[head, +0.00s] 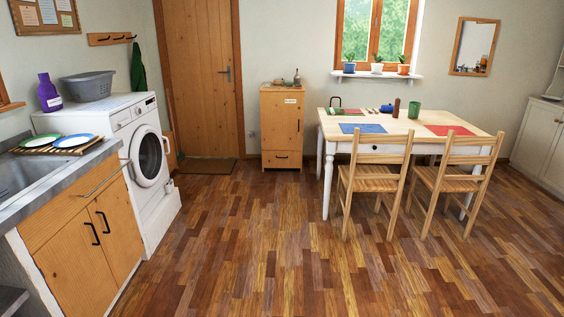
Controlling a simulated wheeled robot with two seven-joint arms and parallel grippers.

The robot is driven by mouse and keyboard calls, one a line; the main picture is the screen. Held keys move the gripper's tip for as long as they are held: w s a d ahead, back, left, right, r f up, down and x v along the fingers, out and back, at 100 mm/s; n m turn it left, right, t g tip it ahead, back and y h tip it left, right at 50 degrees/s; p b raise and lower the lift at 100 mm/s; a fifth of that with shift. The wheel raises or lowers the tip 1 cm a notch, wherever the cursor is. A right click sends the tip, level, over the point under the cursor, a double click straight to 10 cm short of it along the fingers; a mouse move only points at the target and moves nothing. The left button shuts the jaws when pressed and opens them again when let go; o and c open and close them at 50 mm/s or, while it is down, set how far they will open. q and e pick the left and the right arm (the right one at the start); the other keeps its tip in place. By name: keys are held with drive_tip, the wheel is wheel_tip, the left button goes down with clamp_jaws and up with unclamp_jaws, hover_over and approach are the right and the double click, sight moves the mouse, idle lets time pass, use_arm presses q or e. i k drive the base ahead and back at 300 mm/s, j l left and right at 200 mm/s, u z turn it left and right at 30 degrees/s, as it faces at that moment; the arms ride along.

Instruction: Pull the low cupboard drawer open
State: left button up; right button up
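A small wooden cupboard (280,115) stands against the back wall, between the door and the table. It has a tall door with a dark upright handle at its right side. Below that door is a low drawer (270,160) with a small dark handle (281,156). The drawer front looks flush with the cupboard, so it appears closed. Neither of my grippers is in view.
A table (440,130) with two chairs (375,180) stands to the cupboard's right. A washing machine (125,125) and a counter with cabinet doors (85,260) line the left. The wooden floor (260,230) before the cupboard is clear.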

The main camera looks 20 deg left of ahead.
sight(273, 160)
drive_tip(key=i+j+u, duration=0.25)
drive_tip(key=i, duration=0.2)
drive_tip(key=i+u, duration=0.25)
drive_tip(key=i, duration=0.2)
drive_tip(key=i+j+u, duration=0.1)
drive_tip(key=i+u, duration=0.15)
drive_tip(key=i, duration=2.15)
drive_tip(key=i+z, duration=0.1)
drive_tip(key=i, duration=2.1)
drive_tip(key=j, duration=0.1)
